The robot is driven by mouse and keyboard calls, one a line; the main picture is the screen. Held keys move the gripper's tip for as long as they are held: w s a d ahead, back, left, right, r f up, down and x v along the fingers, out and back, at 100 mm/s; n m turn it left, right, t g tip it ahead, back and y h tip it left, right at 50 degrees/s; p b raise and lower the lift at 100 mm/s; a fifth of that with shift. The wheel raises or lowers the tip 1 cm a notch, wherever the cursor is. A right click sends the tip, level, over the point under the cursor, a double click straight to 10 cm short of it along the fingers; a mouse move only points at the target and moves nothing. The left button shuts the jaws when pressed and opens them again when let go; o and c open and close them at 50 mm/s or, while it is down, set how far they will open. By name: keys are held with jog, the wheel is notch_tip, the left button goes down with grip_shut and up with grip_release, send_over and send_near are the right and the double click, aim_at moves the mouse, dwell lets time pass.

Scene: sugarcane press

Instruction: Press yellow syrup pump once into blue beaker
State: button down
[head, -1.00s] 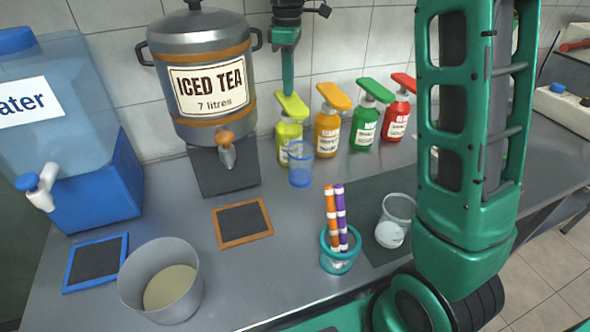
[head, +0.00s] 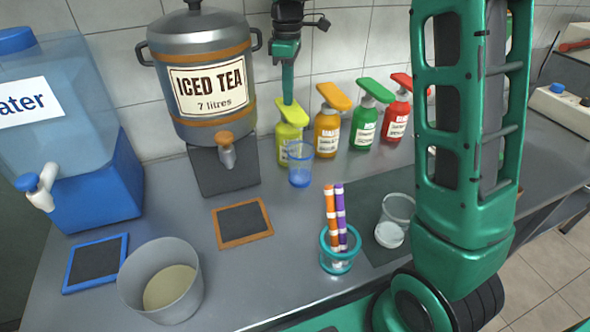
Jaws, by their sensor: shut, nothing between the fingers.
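The yellow syrup pump (head: 289,143) is a yellow-green bottle with a flat slanted head, standing near the back wall, right of the iced tea urn. The blue beaker (head: 300,172), clear and blue-tinted, stands on the counter just in front of it, under the front end of the pump head. It looks to hold a little at the bottom, but I cannot tell what. My gripper (head: 288,101) points straight down, shut and empty, with its tips at the top of the yellow pump head, seemingly touching it.
Orange (head: 327,135), green (head: 364,127) and red (head: 396,121) pumps stand in a row to the right. The iced tea urn (head: 208,150) is close on the left. A cup of striped sticks (head: 339,262) and a clear beaker (head: 390,235) stand nearer the front.

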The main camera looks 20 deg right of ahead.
jog(key=shift+f, duration=0.35)
jog(key=shift+r, duration=2)
jog(key=shift+r, duration=0.1)
notch_tip(320, 180, up, 6)
jog(key=shift+f, duration=0.1)
